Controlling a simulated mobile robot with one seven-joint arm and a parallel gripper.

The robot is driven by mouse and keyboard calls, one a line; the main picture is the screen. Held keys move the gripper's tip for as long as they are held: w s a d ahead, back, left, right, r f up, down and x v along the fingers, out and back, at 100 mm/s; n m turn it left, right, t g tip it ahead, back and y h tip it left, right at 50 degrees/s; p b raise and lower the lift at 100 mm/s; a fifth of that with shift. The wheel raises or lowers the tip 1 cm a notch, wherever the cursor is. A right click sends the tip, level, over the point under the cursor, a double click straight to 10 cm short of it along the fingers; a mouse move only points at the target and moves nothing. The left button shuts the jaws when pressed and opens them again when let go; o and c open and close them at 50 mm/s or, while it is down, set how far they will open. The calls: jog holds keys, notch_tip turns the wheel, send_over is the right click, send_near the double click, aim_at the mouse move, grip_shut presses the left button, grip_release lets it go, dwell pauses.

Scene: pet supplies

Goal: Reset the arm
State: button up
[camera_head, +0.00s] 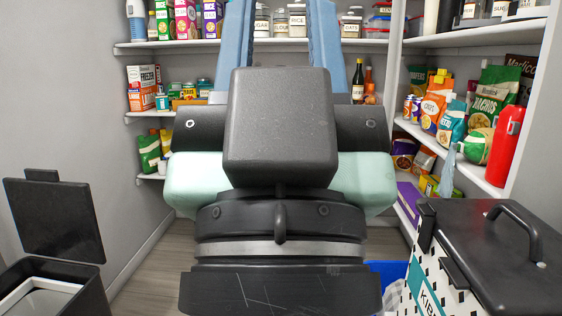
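My own arm (280,205) fills the middle of the head view, close to the camera, with black housings, a pale green section and a metal ring. It stands between the camera and the back shelves and hides much of the floor and the lower back wall. I cannot make out my gripper's fingers anywhere in this view, and nothing held shows.
An open black bin (65,290) stands at the lower left, its lid (55,220) raised. A patterned kibble container (430,285) with a black handled lid (495,250) is at the lower right. Stocked shelves (375,43) line the back and right; two blue bars (325,50) rise behind my arm.

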notch_tip(320, 180, up, 34)
jog(key=p, duration=3.2)
jog(key=shift+r, duration=0.15)
jog(key=shift+w, duration=0.1)
